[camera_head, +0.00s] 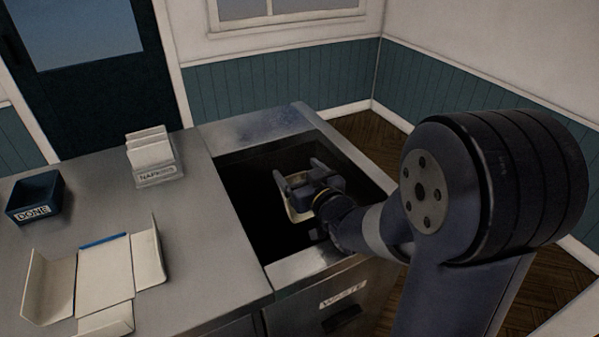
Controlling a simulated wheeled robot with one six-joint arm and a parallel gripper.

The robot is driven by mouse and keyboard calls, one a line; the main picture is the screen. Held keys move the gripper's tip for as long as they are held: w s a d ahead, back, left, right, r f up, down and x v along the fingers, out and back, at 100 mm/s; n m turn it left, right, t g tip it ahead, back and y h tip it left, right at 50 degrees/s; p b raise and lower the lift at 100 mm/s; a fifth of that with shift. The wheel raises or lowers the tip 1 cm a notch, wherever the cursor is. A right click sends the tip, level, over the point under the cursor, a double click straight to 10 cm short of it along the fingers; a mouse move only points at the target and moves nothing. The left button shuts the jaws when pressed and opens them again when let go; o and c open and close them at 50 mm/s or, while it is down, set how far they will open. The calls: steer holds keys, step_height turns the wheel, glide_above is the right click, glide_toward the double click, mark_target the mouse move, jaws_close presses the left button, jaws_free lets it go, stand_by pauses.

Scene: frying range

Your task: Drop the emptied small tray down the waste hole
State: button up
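A small pale tray (297,207) is in the opening of the waste hole (246,182), a dark rectangular hole in the steel counter. It looks tilted, and my gripper partly covers it. My gripper (297,169) reaches in over the hole from the right, its two fingers well apart with the tray between or just below them. I cannot tell whether the fingers press on the tray. The tray's inside is too small and dark to read. The cabinet front below the hole carries a label reading WASTE (342,295).
An unfolded pale carton (106,276) with a blue strip lies on the counter (203,240) at left. A dark bin labelled DONE (35,197) and a napkin holder (154,169) stand behind it. The steel rim (303,266) borders the hole in front.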

steer(key=shift+o, duration=1.2)
steer(key=shift+r, duration=0.1)
step_height(320, 180, up, 10)
steer(key=p, duration=0.2)
step_height(320, 180, down, 10)
steer(key=b, duration=0.2)
step_height(320, 180, up, 6)
steer(key=p, duration=0.6)
steer(key=shift+r+p, duration=0.2)
steer(key=shift+p, duration=0.1)
steer(key=shift+f, duration=0.15)
